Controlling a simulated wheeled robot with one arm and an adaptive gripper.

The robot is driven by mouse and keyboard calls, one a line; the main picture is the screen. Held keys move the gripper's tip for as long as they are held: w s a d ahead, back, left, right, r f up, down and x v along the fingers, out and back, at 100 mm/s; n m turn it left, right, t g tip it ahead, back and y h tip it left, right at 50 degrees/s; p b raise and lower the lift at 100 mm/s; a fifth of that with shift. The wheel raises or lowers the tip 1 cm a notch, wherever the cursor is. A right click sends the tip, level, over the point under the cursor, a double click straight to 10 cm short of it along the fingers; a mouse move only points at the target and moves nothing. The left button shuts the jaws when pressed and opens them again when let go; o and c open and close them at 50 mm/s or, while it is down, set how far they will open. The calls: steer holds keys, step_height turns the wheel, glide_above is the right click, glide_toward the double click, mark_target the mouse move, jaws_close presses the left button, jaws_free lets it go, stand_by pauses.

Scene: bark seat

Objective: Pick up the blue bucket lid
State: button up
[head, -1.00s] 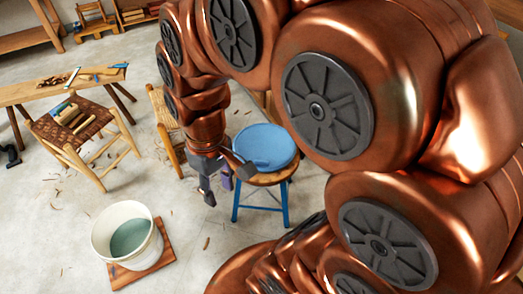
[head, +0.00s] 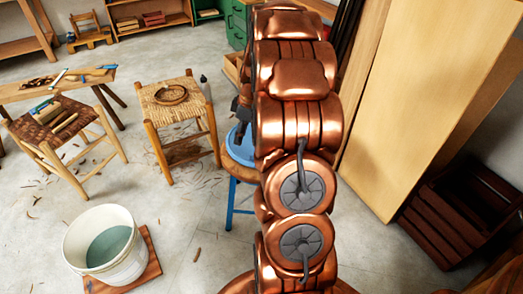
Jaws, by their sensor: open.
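The blue bucket lid (head: 238,152) lies on a round wooden stool with blue legs (head: 231,205), just left of my arm. My arm covers most of the lid and the right part of the stool. My gripper (head: 241,113) shows only as a dark sliver at the arm's left edge, open, close to the lid in the picture. Its fingertips are mostly hidden, so I cannot tell whether it touches the lid. A white bucket (head: 130,262) with greenish liquid stands uncovered on a wooden board (head: 152,268) at the lower left.
A woven-seat stool (head: 172,102) with a coiled ring and a bottle (head: 205,88) stands left of the lid. A darker woven stool (head: 52,122) and a bench (head: 40,88) hold tools. Boards (head: 410,110) and a dark crate (head: 455,215) stand right. Floor between bucket and stools is open, with shavings.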

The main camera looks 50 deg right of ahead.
steer(key=shift+n+t, duration=0.4)
steer(key=shift+n, duration=0.1)
steer(key=d+f+b, duration=0.1)
steer(key=d+f, duration=0.3)
steer(key=d, duration=0.1)
steer(key=d+f+b, duration=0.2)
steer(key=d+f, duration=0.3)
steer(key=shift+w+f, duration=0.1)
steer(key=shift+w, duration=0.05)
steer(key=shift+d+f, duration=0.1)
steer(key=shift+f, duration=0.2)
steer(key=shift+x, duration=1.2)
step_height(320, 180, down, 4)
steer(key=shift+w+d+b, duration=0.1)
steer(key=shift+d+b, duration=0.05)
steer(key=shift+b, duration=0.55)
steer(key=shift+w+f, duration=0.15)
steer(key=shift+f, duration=0.35)
steer(key=shift+c, duration=0.2)
jaws_close()
